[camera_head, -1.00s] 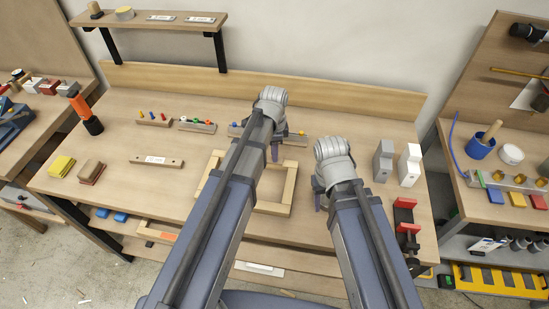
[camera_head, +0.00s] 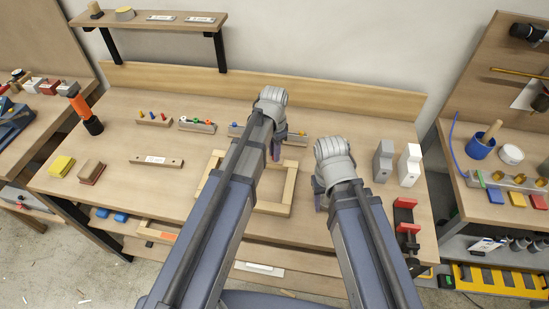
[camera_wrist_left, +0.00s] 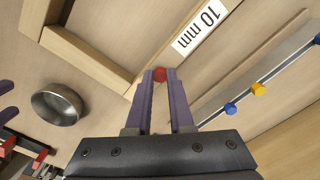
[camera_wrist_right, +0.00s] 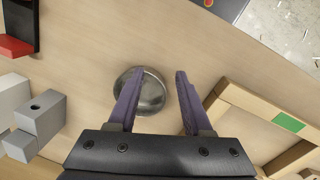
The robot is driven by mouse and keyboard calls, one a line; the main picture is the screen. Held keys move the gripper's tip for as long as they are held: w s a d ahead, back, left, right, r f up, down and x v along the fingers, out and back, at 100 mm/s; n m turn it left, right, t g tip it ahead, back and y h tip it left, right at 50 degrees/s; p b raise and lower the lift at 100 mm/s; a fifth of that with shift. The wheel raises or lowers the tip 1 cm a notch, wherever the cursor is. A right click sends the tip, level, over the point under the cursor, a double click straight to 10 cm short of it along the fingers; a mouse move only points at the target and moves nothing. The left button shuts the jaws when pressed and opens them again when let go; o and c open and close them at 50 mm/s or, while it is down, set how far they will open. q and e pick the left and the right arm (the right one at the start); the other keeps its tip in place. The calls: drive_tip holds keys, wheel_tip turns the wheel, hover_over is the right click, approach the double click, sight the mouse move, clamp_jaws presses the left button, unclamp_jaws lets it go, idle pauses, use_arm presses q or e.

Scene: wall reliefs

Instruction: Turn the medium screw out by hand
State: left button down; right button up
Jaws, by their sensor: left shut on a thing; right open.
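My left gripper (camera_head: 276,156) is over the back of the wooden frame (camera_head: 289,190). In the left wrist view its fingers (camera_wrist_left: 160,73) are shut on a small red screw head (camera_wrist_left: 160,75), beside a board with a "10 mm" label (camera_wrist_left: 199,30). The screw's shaft is hidden, so I cannot tell how deep it sits or whether it is the medium one. My right gripper (camera_wrist_right: 156,78) is open and empty, with a round metal bowl (camera_wrist_right: 150,93) beneath or beyond its fingers. The bowl also shows in the left wrist view (camera_wrist_left: 58,104).
A rail (camera_wrist_left: 240,97) with blue and yellow screws (camera_wrist_left: 258,88) lies near the left gripper.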

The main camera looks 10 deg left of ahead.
use_arm(q)
drive_tip(key=n, duration=0.5)
drive_tip(key=n, duration=0.5)
idle(0.3)
drive_tip(key=c, duration=1)
unclamp_jaws()
drive_tip(key=shift+c, duration=0.2)
